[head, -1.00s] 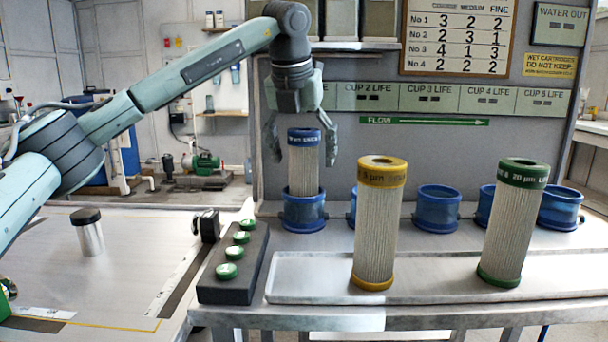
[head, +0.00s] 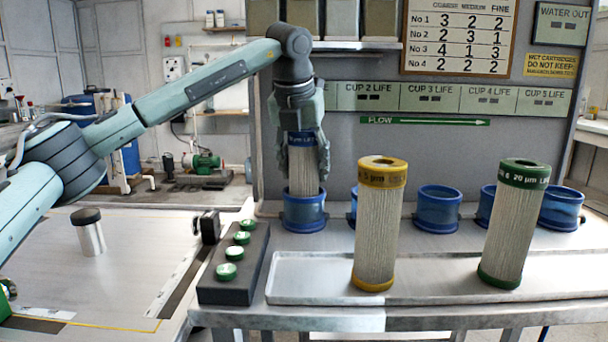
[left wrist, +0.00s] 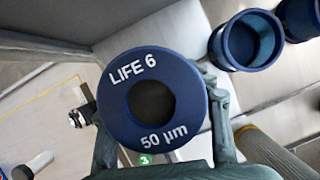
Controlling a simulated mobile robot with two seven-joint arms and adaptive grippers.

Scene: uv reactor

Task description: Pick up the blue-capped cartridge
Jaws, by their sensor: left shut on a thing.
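The blue-capped cartridge (head: 304,166) stands upright with its lower end in the leftmost blue cup (head: 304,212). My left gripper (head: 304,158) points straight down over it and is shut on it from both sides, just below the cap. In the left wrist view its blue cap (left wrist: 150,135) faces the camera, with a dark centre hole and the words "LIFE 6" and "50 µm". The gripper fingers show on both sides of the cap there. The cartridge's lower end is hidden inside the cup. My right gripper is not in view.
A yellow-capped cartridge (head: 376,230) and a green-capped cartridge (head: 515,225) stand on the tray (head: 320,282) in front. More blue cups (head: 437,208) stand in a row to the right. A dark block with green buttons (head: 230,285) is at the left front. A panel rises behind.

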